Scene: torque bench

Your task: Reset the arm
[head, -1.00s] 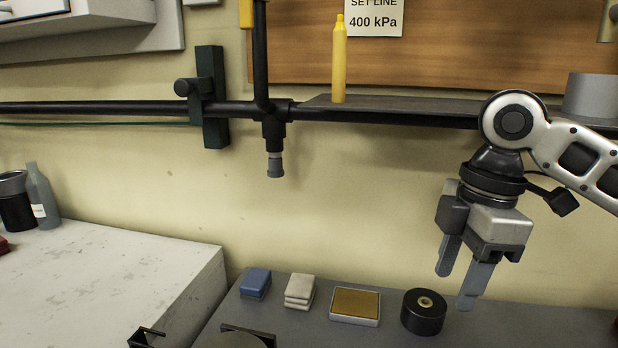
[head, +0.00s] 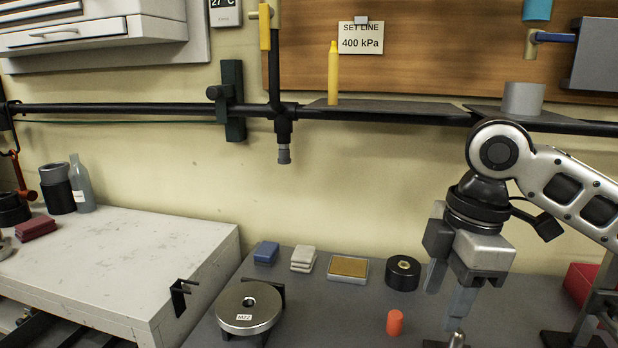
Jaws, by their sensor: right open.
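My right gripper (head: 448,292) hangs fingers down over the right part of the dark grey bench, on my silver and black arm coming in from the right. Its two grey fingers are apart, with nothing between them. In the picture it is right of a black round cylinder (head: 403,273) and above right of an orange cylinder (head: 395,322). A small metal knob (head: 457,340) shows just below its fingertips; I cannot tell how far below. My left gripper is not in view.
A round metal disc (head: 248,308), a blue block (head: 266,253), pale blocks (head: 303,258) and a tan-topped pad (head: 348,268) lie on the grey bench (head: 330,310). A red bin (head: 579,282) is at right. A dark pipe (head: 140,109) and shelf with a yellow bottle (head: 333,75) run along the wall.

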